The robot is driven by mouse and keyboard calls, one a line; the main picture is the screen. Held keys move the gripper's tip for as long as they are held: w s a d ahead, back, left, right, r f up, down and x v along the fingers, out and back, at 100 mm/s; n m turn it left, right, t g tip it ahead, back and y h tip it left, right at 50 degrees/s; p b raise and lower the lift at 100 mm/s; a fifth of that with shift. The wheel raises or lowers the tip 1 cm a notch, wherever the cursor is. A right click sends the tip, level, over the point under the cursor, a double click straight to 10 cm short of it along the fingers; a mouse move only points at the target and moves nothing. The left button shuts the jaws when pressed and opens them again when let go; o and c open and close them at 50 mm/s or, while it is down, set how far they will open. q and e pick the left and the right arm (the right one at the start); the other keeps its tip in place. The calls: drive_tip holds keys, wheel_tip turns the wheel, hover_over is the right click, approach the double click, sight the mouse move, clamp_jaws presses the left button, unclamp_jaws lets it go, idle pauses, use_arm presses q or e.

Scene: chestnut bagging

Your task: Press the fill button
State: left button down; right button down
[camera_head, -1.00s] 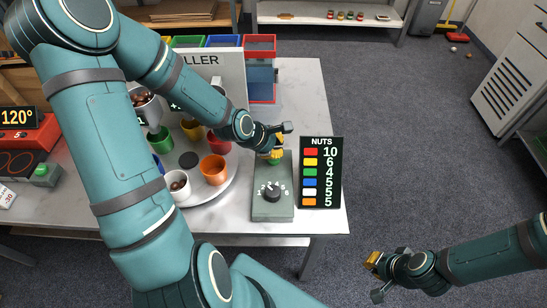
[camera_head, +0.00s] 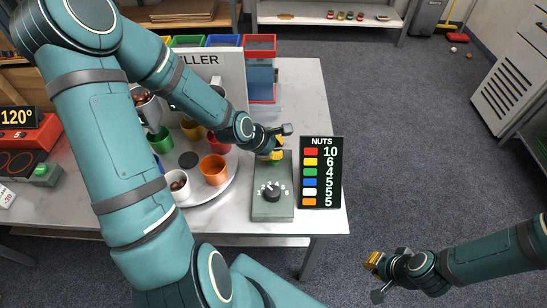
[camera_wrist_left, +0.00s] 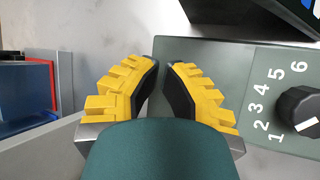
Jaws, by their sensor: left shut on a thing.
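The grey-green control box (camera_head: 287,210) lies near the right end of the table, with a black dial (camera_head: 270,195) numbered 1 to 6. My left gripper (camera_head: 273,155) is over the box's far end, beyond the dial, pointing down. Its yellow fingers are closed in, with a narrow gap between the tips in the left wrist view (camera_wrist_left: 165,72). The green fill button is hidden under the fingers in both views. My right gripper (camera_head: 374,262) is out over the floor at the lower right, apart from everything; its finger gap is unclear.
A round white tray (camera_head: 222,187) with coloured cups stands left of the box. The NUTS sign (camera_head: 320,172) stands close on its right. The white filler panel (camera_head: 225,72) and a red-rimmed bin (camera_head: 260,45) are behind.

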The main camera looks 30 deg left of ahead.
use_arm(q)
drive_tip(key=shift+f, duration=0.45)
idle(0.4)
drive_tip(key=shift+r, duration=0.1)
drive_tip(key=shift+r+p, duration=0.8)
wheel_tip(320, 180, up, 5)
drive_tip(key=p, duration=0.5)
idle(0.4)
idle(0.5)
